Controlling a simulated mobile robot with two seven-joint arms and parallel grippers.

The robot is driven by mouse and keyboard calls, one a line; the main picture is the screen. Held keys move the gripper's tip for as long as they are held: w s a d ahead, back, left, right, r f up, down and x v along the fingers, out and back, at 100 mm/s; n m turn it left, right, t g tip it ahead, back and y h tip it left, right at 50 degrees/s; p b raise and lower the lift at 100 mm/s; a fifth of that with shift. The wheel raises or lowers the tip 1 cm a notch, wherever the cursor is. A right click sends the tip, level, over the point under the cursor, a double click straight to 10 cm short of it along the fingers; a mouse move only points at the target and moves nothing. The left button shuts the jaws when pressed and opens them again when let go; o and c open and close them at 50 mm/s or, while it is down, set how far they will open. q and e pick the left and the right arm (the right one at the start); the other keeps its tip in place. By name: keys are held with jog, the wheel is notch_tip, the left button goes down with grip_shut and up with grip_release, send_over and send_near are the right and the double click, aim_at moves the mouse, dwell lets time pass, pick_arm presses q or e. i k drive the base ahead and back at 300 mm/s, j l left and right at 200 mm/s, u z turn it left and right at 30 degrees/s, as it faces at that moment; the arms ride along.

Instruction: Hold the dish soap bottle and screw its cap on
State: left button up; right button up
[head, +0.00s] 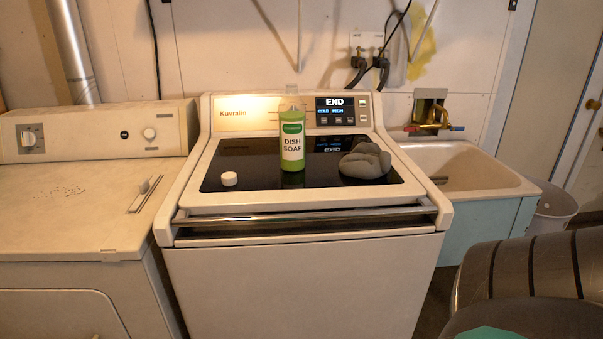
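The dish soap bottle (292,137) stands upright on the dark glass lid of the washing machine. It is clear with green soap and a white label, and its narrow neck at the top has no cap on it. A small white cap (229,179) lies on the same lid, to the left of the bottle and nearer the front. Neither gripper can be made out. A dark ribbed part, probably of my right arm, fills the lower right corner.
A grey lump of cloth or similar (365,161) sits right of the bottle on the washing machine lid (250,160). A metal handle bar (300,217) runs along the front. A dryer (75,200) stands left, a utility sink (465,170) right. The lid around the cap is clear.

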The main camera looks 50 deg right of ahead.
aim_at(291, 108)
jog(key=z, duration=2.45)
